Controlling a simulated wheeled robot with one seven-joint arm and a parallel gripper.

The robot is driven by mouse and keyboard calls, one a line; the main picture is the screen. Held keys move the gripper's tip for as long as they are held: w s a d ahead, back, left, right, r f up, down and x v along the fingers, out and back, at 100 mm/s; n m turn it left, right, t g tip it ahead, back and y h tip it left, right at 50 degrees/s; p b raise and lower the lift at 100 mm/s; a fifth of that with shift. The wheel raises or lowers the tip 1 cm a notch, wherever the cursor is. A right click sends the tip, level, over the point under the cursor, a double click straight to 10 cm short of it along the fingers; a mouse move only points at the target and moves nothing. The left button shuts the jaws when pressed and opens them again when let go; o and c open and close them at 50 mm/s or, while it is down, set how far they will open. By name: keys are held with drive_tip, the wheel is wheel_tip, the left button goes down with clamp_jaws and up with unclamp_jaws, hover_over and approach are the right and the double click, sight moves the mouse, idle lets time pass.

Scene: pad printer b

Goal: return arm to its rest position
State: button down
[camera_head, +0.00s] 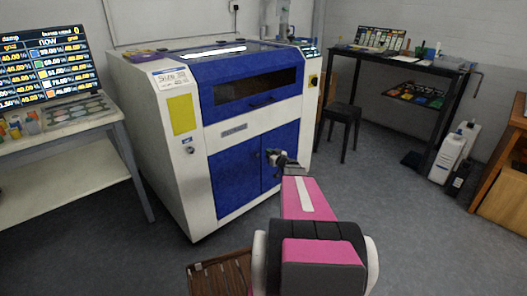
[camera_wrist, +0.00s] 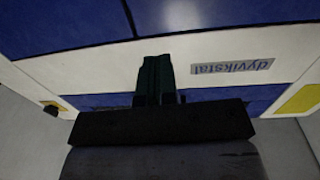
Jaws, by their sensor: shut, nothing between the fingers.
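My arm, with pink and black links, reaches forward from the bottom of the head view. My gripper (camera_head: 286,160) is at its far end, in front of the blue door of the white and blue machine (camera_head: 240,165). In the wrist view my gripper (camera_wrist: 158,62) shows two dark fingers side by side with no gap seen between them. Nothing is held. The machine's white band with a name label (camera_wrist: 232,67) lies beyond the fingers, upside down. I cannot tell the exact gap between gripper and machine.
A table (camera_head: 70,133) with a screen (camera_head: 62,62) and small pots stands at left. A black stool (camera_head: 341,119) and a dark table (camera_head: 400,60) stand at right, near white canisters (camera_head: 447,158). A brown slatted thing (camera_head: 222,275) lies low in front.

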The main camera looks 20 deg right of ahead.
drive_tip(key=shift+v, duration=1.6)
drive_tip(key=s+a+g+y, duration=0.1)
drive_tip(key=s+a+g, duration=0.2)
drive_tip(key=a, duration=0.4)
drive_tip(key=s+a+n+g+y, duration=0.1)
drive_tip(key=s+a+g+y, duration=0.2)
drive_tip(key=a, duration=0.5)
drive_tip(key=s+a+g, duration=0.3)
drive_tip(key=a+g, duration=0.1)
drive_tip(key=a, duration=0.3)
drive_tip(key=s+a+m+g+h, duration=0.2)
drive_tip(key=s+g+h, duration=0.1)
drive_tip(key=s, duration=0.4)
drive_tip(key=s+a+m+g+h, duration=0.2)
drive_tip(key=s+a+g+h, duration=0.1)
drive_tip(key=s+h, duration=0.3)
drive_tip(key=shift+s+a+g, duration=0.3)
drive_tip(key=shift+s+g, duration=0.3)
drive_tip(key=shift+s, duration=0.65)
drive_tip(key=shift+f, duration=0.1)
